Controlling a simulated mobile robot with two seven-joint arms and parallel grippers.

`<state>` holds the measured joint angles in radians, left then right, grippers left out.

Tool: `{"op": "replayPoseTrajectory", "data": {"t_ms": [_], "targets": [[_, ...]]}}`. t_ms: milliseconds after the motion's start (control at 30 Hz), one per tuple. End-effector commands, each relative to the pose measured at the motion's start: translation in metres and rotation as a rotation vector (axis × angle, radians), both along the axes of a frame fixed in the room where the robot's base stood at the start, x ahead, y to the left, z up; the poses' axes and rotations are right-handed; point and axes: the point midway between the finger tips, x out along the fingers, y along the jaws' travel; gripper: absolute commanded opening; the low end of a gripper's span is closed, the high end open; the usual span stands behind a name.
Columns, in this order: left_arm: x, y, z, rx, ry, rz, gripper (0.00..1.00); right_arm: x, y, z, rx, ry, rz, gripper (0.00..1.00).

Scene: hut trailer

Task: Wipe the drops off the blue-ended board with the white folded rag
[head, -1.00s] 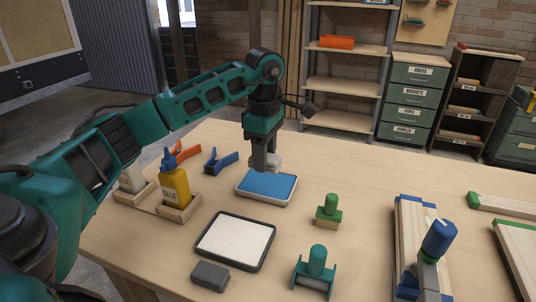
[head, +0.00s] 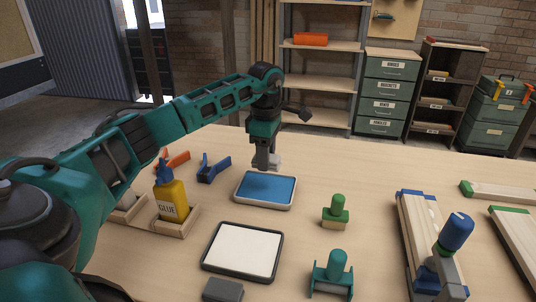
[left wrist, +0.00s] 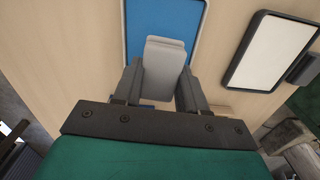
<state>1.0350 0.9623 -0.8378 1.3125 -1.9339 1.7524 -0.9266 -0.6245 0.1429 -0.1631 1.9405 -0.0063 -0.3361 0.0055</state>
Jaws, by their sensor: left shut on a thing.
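My left gripper (head: 266,162) is above the table at the far edge of a blue-surfaced tray (head: 266,188). It is shut on the white folded rag (head: 275,160), which shows pale between the fingers in the left wrist view (left wrist: 164,62), overlapping the blue surface. I cannot tell whether the rag touches the tray. The blue-ended board (head: 421,225) lies on the right side of the table, far from the gripper. I cannot make out drops on the board. My right gripper is not in view.
A yellow glue bottle (head: 171,198) stands left. Green-ended boards (head: 518,237) lie at far right.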

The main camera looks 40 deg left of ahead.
Motion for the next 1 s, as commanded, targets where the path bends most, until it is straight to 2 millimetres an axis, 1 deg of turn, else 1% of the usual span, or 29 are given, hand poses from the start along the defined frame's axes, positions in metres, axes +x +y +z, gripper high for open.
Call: {"op": "replayPoseTrajectory", "data": {"t_ms": [167, 500, 600, 733, 1000], "targets": [[0.0, 0.0, -0.012, 0.0, 0.0, 0.0, 0.17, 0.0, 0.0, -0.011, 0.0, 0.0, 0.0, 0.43], [0.0, 0.0, -0.048, 0.0, 0.0, 0.0, 0.17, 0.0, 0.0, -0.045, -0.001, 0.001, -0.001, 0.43], [0.0, 0.0, -0.055, 0.0, 0.0, 0.0, 0.17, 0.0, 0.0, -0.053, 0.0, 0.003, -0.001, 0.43], [0.0, 0.0, -0.06, 0.0, 0.0, 0.0, 0.17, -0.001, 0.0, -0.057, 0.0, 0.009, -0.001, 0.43], [0.0, 0.0, -0.059, 0.0, 0.0, 0.0, 0.17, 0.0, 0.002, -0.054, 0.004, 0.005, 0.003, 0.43]]}}
